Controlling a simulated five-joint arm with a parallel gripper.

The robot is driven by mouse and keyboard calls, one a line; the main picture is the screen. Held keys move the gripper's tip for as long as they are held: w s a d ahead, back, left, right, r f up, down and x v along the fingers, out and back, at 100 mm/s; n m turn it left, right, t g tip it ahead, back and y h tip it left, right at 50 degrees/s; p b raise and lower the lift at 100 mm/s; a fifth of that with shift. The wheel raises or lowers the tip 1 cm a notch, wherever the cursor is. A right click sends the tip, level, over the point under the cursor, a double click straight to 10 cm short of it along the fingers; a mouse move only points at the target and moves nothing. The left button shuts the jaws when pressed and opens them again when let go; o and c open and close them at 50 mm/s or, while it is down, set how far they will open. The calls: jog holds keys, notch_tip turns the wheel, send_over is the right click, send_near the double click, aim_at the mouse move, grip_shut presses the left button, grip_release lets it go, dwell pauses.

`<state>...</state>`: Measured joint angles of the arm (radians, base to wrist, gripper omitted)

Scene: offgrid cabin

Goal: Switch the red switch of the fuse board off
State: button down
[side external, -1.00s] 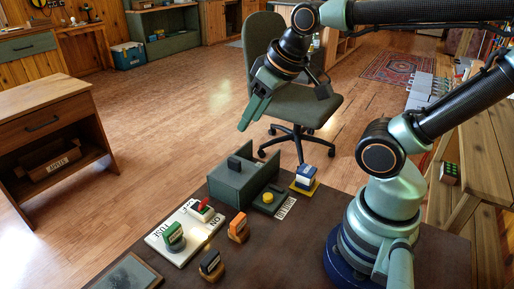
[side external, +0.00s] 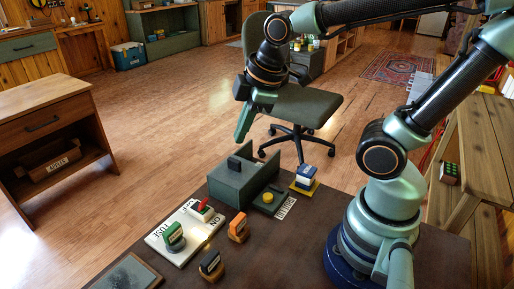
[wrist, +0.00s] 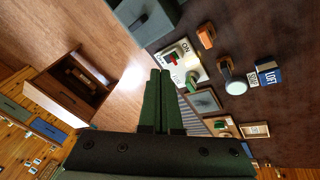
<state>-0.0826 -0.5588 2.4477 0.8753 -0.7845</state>
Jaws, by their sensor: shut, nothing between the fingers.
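The fuse board (side external: 160,241) is a white plate lettered "FUSE" and "ON", lying on the dark table. In the wrist view the board (wrist: 197,72) and the red switch (wrist: 173,57) show just beyond and right of my fingertips. My gripper (side external: 241,138) is shut and empty, pointing down, high above the table and well apart from the switch. The closed green fingers also show in the wrist view (wrist: 160,73).
A grey-green box (side external: 233,190) rises right behind the switch. A yellow button (side external: 267,197) and a blue-white block (side external: 305,175) are farther right.

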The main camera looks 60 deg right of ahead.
aim_at(202, 207)
jog(key=a+f+n+g, duration=0.1)
jog(key=a+f+n, duration=0.2)
jog(key=n, duration=1)
jog(key=a+f+n+g, duration=0.2)
jog(key=f+n, duration=0.3)
jog(key=n, duration=0.8)
jog(key=shift+w+a+f+g, duration=0.2)
jog(key=shift+a+f+g, duration=0.1)
jog(key=shift+a, duration=0.55)
jog(key=shift+f, duration=0.1)
jog(key=f, duration=1)
jog(key=shift+w, duration=0.35)
jog(key=shift+w+r, duration=0.3)
jog(key=shift+w, duration=0.35)
jog(key=shift+w+r, duration=0.3)
jog(key=shift+w, duration=0.3)
jog(key=shift+w+r, duration=0.3)
jog(key=shift+w, duration=0.35)
